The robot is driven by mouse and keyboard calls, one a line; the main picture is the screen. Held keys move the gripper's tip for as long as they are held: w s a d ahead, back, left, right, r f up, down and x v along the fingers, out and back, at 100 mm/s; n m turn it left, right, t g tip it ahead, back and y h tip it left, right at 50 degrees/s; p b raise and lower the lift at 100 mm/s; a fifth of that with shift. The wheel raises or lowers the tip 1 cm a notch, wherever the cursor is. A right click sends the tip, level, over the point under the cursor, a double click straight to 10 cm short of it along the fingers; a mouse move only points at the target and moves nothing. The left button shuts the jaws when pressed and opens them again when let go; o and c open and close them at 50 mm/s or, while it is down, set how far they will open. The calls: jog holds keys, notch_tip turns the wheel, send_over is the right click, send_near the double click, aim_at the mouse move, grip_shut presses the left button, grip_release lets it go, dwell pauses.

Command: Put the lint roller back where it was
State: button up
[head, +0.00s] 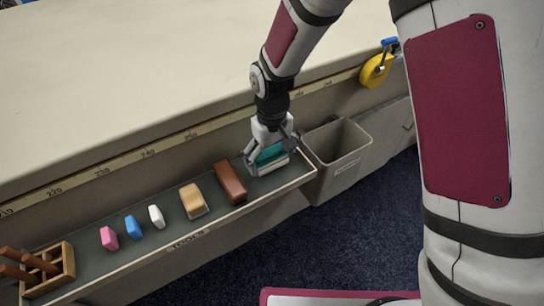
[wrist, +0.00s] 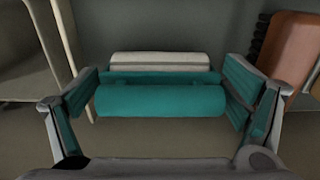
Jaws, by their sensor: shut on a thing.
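The lint roller (head: 271,154) is a teal cylinder with a white part along one side. It is between the fingers of my gripper (head: 272,160) at the right end of the narrow grey shelf (head: 170,213) on the table's side. In the wrist view the teal part of the lint roller (wrist: 160,100) lies crosswise, with a finger pad at each end. My gripper is shut on it. I cannot tell whether the roller touches the shelf or is just above it.
A brown brush (head: 230,182) lies left of the roller, then a tan block (head: 193,201) and white, blue and pink pieces. A wooden rack (head: 48,275) stands at the shelf's left end. A grey bin (head: 337,158) is just right of the shelf. A yellow tape measure (head: 375,70) hangs beyond.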

jog(key=shift+f, duration=0.1)
jog(key=o, duration=1)
notch_tip(320, 180, up, 11)
jog(key=shift+p, duration=1.2)
jog(key=shift+r, duration=0.7)
